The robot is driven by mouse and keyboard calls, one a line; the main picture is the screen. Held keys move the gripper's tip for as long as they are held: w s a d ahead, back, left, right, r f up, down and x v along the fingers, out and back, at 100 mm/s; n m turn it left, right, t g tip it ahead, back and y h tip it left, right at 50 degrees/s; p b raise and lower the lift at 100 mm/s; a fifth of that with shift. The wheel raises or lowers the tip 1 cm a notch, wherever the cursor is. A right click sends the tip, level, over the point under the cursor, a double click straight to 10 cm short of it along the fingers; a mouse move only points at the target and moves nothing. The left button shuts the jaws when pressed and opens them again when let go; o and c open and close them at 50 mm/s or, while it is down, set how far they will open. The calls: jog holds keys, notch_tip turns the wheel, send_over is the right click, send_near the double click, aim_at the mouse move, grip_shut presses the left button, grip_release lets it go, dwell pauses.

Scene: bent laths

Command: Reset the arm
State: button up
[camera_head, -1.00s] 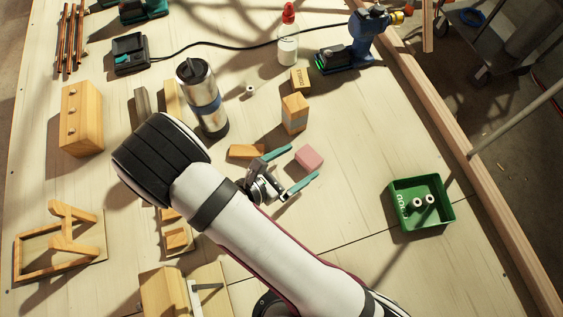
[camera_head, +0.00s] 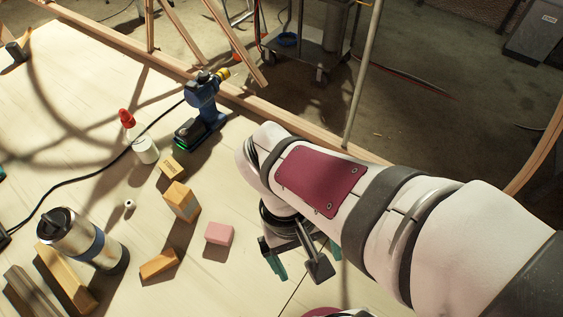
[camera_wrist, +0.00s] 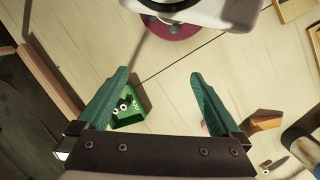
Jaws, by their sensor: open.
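My gripper (camera_wrist: 158,85) is open and empty in the wrist view, its two teal fingers spread wide above the table. In the head view my gripper (camera_head: 303,262) hangs below my white arm, right of the pink block (camera_head: 219,233) and apart from it. My arm hides part of the table and of the gripper there. The green bin (camera_wrist: 131,108) shows in the wrist view behind the left finger, with small pale cylinders in it. In the head view the bin is hidden behind my arm.
A steel flask (camera_head: 83,240), orange-tan blocks (camera_head: 181,201), a red-capped bottle (camera_head: 140,136) and a blue drill (camera_head: 201,112) stand on the table. A wooden rail (camera_head: 239,101) edges the table. A cart (camera_head: 309,50) stands beyond it.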

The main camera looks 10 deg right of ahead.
jog(key=m+y, duration=0.1)
jog(key=m, duration=0.1)
jog(key=r+m+t+y, duration=0.1)
jog(key=m, duration=0.1)
jog(key=s+a+r+m+t+y, duration=0.1)
jog(key=m+y, duration=0.1)
jog(key=shift+s+r+m, duration=0.1)
jog(key=shift+r+m, duration=0.1)
jog(key=shift+m, duration=0.2)
dwell(0.5)
